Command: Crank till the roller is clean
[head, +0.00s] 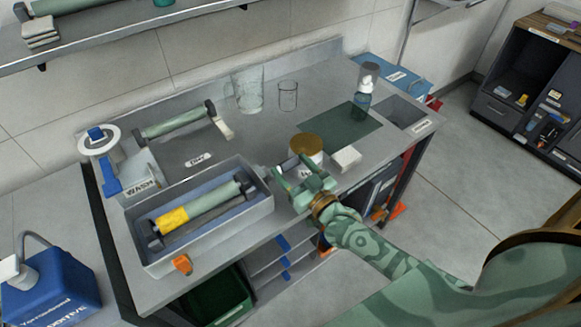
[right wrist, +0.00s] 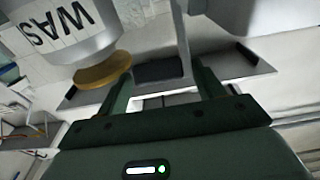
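The roller (head: 205,203) lies in a grey trough (head: 158,262) at the front left of the bench. Its left part is yellow, and the rest is grey-green. A small grey part, perhaps the crank (head: 264,172), shows at the trough's right end, partly hidden by my gripper. My right gripper (head: 300,178) is just right of the trough, over the bench. In the right wrist view its fingers (right wrist: 163,88) are apart, with a thin grey bar (right wrist: 184,45) beyond and between them. I cannot tell whether they touch it. My left gripper is not in view.
A gold-lidded can (head: 307,146) and a white block (head: 347,158) stand close to my right gripper. A second roller (head: 175,124) rests behind the trough. A glass jug (head: 247,92) and pump bottle (head: 363,101) stand farther back. An orange knob (head: 182,264) is on the trough's front.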

